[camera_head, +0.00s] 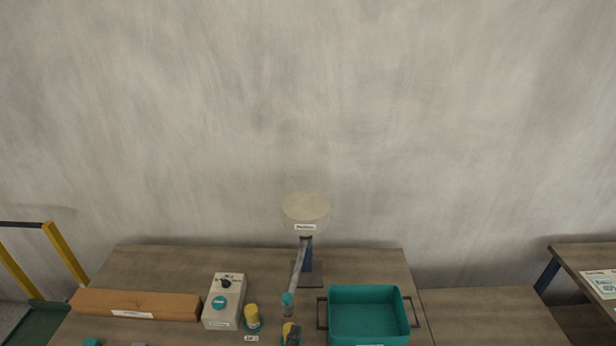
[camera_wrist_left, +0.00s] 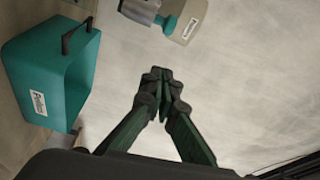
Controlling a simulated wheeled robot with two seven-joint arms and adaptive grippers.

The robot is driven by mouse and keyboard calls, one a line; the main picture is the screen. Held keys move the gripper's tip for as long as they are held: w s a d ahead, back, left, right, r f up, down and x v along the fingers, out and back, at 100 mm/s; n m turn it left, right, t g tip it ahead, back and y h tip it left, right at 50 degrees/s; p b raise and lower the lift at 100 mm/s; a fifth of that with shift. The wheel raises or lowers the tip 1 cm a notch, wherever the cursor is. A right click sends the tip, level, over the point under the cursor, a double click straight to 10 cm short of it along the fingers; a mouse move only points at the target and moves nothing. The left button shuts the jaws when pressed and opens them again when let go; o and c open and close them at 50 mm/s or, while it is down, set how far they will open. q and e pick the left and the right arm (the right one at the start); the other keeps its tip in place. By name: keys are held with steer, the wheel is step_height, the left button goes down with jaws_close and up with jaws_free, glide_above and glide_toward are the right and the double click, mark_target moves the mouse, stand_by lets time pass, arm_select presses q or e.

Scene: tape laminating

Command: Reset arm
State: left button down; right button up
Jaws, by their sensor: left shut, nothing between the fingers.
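My left gripper (camera_wrist_left: 160,75) shows in the left wrist view. Its dark green fingers meet at the tips, with nothing between them, in front of the grey wall. In that view a teal bin (camera_wrist_left: 25,95) with a dark handle lies to the left of the fingers, apart from them. A stand's beige labelled head (camera_wrist_left: 187,25) shows beyond the tips. In the head view I cannot clearly make out my left gripper. My right gripper is in neither view.
In the head view, the wooden table (camera_head: 370,260) carries the stand (camera_head: 307,215), the teal bin (camera_head: 368,315), a brown box (camera_head: 135,304), a grey-white device (camera_head: 224,300) and a yellow-topped item (camera_head: 252,319). A dark and yellow item (camera_head: 291,333) is cut by the bottom edge. The wall rises behind.

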arm_select(q)
steer(key=a+f+n+g+y, duration=0.2)
steer(key=a+f+n+y, duration=0.15)
steer(key=a, duration=0.45)
steer(key=a+f+n+g+y, duration=0.1)
steer(key=a+f+n+y, duration=0.3)
steer(key=a, duration=0.4)
steer(key=s+a+f+n+g, duration=0.8)
steer(key=s+a+f+n, duration=0.1)
steer(key=s+a+f, duration=0.5)
steer(key=s+a+f+n+g+h, duration=0.1)
steer(key=s+f+n+g+h, duration=0.2)
steer(key=s, duration=0.8)
steer(key=s+d+f+m+g, duration=0.1)
steer(key=s+f+g, duration=0.15)
steer(key=f, duration=2.65)
steer(key=s+f, duration=1.7)
steer(key=s, duration=0.3)
steer(key=shift+s+f+m, duration=0.15)
steer(key=shift+f+m, duration=0.05)
steer(key=shift+m, duration=0.15)
